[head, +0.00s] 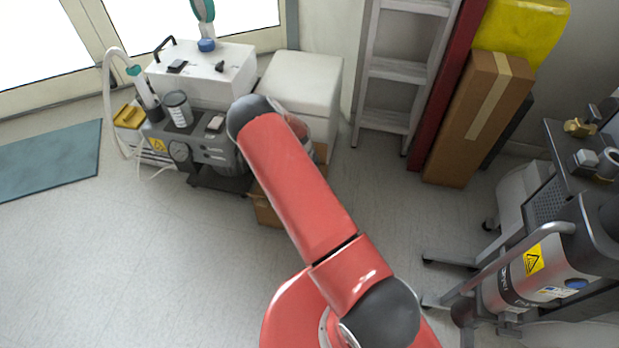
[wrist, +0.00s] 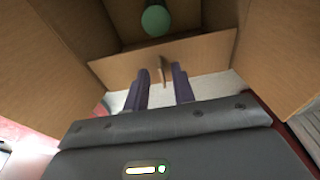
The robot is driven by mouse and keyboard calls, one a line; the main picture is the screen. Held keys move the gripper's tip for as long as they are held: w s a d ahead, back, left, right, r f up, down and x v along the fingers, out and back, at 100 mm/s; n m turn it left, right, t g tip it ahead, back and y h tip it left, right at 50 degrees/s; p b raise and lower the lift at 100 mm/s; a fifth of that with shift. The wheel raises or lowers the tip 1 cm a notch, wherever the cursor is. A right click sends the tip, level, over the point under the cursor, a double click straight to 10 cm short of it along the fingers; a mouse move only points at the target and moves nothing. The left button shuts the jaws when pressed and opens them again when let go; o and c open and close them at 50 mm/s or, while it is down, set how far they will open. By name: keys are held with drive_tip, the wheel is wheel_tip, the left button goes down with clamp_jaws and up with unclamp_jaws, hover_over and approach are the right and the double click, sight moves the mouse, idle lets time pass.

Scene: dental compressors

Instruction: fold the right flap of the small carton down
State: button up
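The small carton (head: 268,207) is mostly hidden behind my red arm in the head view; a brown side shows low beside the white box. In the wrist view its brown cardboard (wrist: 215,58) fills the upper part, with a green round thing (wrist: 155,20) inside. Large cardboard panels rise at the left (wrist: 45,60) and right (wrist: 285,60). Which one is the right flap I cannot tell. My gripper (wrist: 160,80) has its two dark fingers apart, at the near cardboard panel's edge. A small cardboard tab shows between them; contact is unclear.
A grey compressor (head: 205,148) and white box units (head: 300,85) stand behind and left of the carton. A ladder (head: 395,70), tall brown box (head: 475,120) and wheeled compressor (head: 530,275) stand to the right. Floor at left is clear around a blue mat (head: 50,160).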

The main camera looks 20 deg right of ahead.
wheel_tip(320, 180, up, 7)
drive_tip(key=a, duration=0.1)
drive_tip(key=shift+w, duration=0.4)
drive_tip(key=shift+a, duration=0.1)
